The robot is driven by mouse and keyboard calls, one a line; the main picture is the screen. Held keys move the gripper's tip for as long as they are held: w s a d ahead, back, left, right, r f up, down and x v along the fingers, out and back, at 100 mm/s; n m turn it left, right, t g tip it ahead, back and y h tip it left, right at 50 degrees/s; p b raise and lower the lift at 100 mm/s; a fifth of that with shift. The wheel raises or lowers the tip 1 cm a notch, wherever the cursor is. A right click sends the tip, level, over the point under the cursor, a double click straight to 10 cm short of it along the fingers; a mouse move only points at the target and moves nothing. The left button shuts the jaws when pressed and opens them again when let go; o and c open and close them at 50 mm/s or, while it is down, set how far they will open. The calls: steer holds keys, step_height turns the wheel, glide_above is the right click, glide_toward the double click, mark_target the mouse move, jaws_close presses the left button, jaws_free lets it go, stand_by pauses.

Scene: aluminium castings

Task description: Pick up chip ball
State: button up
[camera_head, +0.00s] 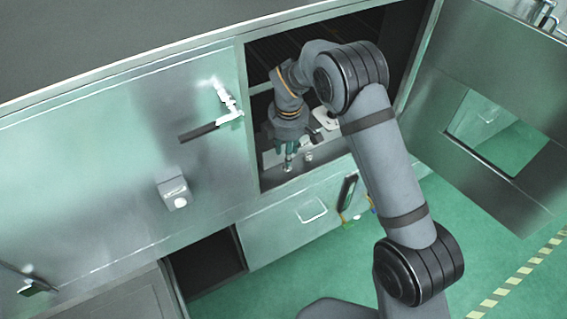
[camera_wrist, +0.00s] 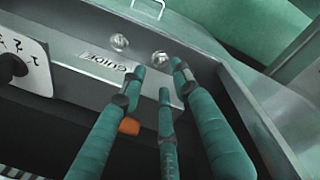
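Two small shiny, silvery balls, which look like chip balls, lie on the grey metal surface inside the machine opening. In the wrist view, one chip ball (camera_wrist: 119,42) is nearer the label and the other chip ball (camera_wrist: 159,58) is just beyond my fingertips. One ball (camera_head: 308,156) also shows in the head view, right of my fingertips. My gripper (camera_head: 289,160) reaches down inside the opening. In the wrist view my gripper (camera_wrist: 160,78) has three green fingers with their tips apart and nothing between them. Whether any fingertip touches a ball is unclear.
A white plate with a dark knob (camera_wrist: 20,62) is at the left in the wrist view, and a "GUIDE" label (camera_wrist: 103,62) is beside the balls. A dark channel wall (camera_wrist: 245,105) runs along the right. The open machine door (camera_head: 445,130) stands right of the opening.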

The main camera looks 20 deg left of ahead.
mark_target(287, 168)
steer(key=shift+w+a+f, duration=0.1)
steer(key=shift+w+f, duration=0.1)
steer(key=shift+f, duration=0.85)
steer(key=shift+f+p, duration=0.55)
steer(key=shift+p, duration=0.05)
steer(key=f+p, duration=0.1)
steer(key=f, duration=0.3)
steer(key=shift+w+f+p, duration=0.15)
steer(key=shift+w+p, duration=0.05)
steer(key=shift+p, duration=0.15)
steer(key=c, duration=0.4)
steer(key=c, duration=0.3)
